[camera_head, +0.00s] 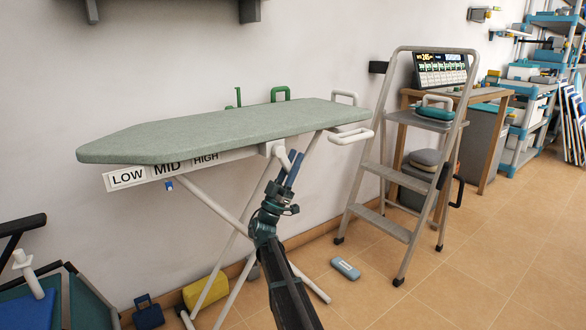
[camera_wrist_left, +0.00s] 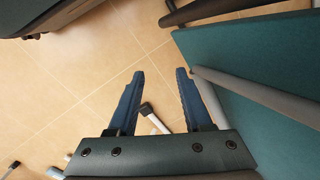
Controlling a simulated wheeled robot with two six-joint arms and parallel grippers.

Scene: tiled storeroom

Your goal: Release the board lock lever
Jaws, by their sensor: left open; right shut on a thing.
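The ironing board (camera_head: 230,127) stands open on white crossed legs against the wall, with a green-grey top. A strip under its front edge reads LOW, MID and HIGH, and a small blue marker (camera_head: 169,185) sits below it. The white board lock lever (camera_head: 281,154) is under the board, right of the HIGH label. My right gripper (camera_head: 294,162) reaches up from below and is shut on the lever; its fingers partly hide it. My left gripper (camera_wrist_left: 160,73) shows in the left wrist view, open with nothing between its fingers, above the tiled floor.
A grey step ladder (camera_head: 368,168) stands right of the board, with a teal iron (camera_head: 436,111) on its top step. A teal panel (camera_wrist_left: 260,60) is close beside my left gripper. Open floor lies at the right front.

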